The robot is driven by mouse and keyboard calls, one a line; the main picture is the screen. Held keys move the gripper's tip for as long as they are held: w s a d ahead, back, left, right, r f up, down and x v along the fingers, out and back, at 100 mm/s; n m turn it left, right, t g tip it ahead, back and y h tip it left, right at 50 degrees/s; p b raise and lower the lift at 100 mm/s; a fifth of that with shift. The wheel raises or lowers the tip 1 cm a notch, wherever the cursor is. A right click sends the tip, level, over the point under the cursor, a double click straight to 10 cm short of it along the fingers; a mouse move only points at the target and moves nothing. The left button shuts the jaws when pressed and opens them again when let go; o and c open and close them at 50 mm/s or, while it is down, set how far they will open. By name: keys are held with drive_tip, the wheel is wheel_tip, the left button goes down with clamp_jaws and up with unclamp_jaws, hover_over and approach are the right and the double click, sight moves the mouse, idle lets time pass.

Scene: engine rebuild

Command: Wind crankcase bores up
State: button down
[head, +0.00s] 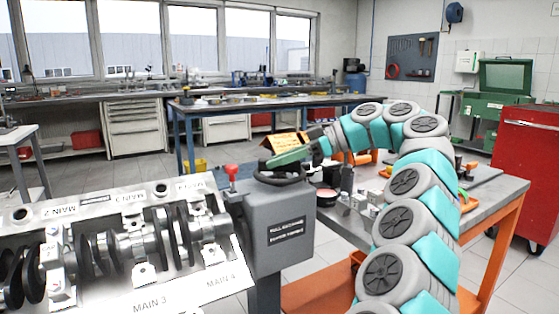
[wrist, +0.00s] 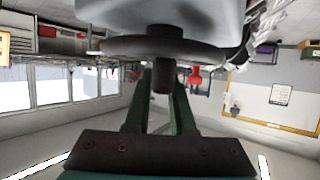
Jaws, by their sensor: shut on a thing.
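The crankcase (head: 190,277) lies at the lower left of the head view. Its open side with the dark and silver crankshaft (head: 125,255) faces up, beside labels such as MAIN 3 and MAIN 4. It adjoins a grey gearbox (head: 284,228) on a post. A black handwheel (head: 290,180) lies flat on top of the gearbox; it also spans the upper part of the wrist view (wrist: 120,47). My gripper (head: 274,162) reaches it from behind. In the wrist view, my gripper's green fingers (wrist: 163,80) are shut on the wheel's dark handle (wrist: 163,78).
A red-topped pin (head: 232,171) stands upright left of the handwheel. An orange-framed bench (head: 500,198) with small parts stands behind and to the right. A red cabinet (head: 524,165) is at the far right. Open floor lies behind the crankcase.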

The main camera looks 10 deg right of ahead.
drive_tip(key=c, duration=0.8)
unclamp_jaws()
drive_tip(key=shift+o, duration=0.2)
drive_tip(key=shift+d, duration=0.1)
drive_tip(key=shift+v, duration=2.5)
drive_tip(key=shift+s+d+r, duration=0.25)
drive_tip(key=shift+d+r, duration=0.25)
drive_tip(key=shift+d, duration=0.1)
drive_tip(key=shift+s+d, duration=0.1)
drive_tip(key=shift+d, duration=0.35)
drive_tip(key=shift+d, duration=0.1)
drive_tip(key=shift+c, duration=0.3)
